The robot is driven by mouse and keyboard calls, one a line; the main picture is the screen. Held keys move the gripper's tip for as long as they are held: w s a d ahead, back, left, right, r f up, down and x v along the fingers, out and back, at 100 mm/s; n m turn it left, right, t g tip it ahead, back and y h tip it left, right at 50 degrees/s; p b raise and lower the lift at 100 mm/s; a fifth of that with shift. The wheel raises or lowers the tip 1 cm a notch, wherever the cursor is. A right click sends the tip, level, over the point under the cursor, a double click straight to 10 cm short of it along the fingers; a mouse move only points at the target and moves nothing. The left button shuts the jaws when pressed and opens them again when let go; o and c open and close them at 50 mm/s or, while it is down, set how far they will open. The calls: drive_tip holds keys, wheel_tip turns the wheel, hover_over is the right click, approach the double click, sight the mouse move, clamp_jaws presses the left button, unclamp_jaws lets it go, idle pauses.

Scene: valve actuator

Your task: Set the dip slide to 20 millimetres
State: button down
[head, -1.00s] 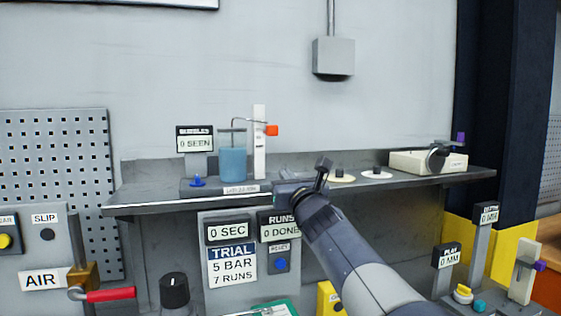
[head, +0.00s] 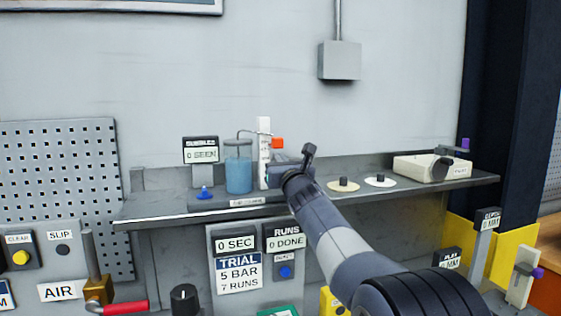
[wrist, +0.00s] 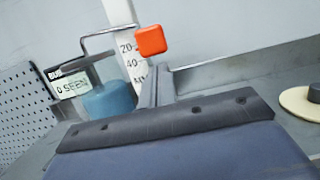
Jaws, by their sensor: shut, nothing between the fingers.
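The dip slide has a white upright scale (head: 264,135) with an orange knob (head: 278,143) at its right side. In the wrist view the scale (wrist: 127,48) carries the marks 20 and 40, with the orange knob (wrist: 150,40) beside the 20 mark. A bent rod runs from the slide to the blue liquid jar (head: 238,168), which also shows in the wrist view (wrist: 110,103). My gripper (wrist: 157,82) is shut and empty, its tips just below the knob in the wrist view. Whether they touch it, I cannot tell.
A bubbles display (head: 201,156) reading 0 SEEN and a blue button (head: 205,193) stand left of the jar on the shelf (head: 225,214). Two discs with dark knobs (head: 343,185) and a cream box (head: 425,168) lie to the right. The wall is close behind.

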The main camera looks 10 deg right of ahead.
drive_tip(key=shift+r, duration=0.35)
drive_tip(key=shift+r, duration=0.7)
drive_tip(key=shift+f, duration=0.15)
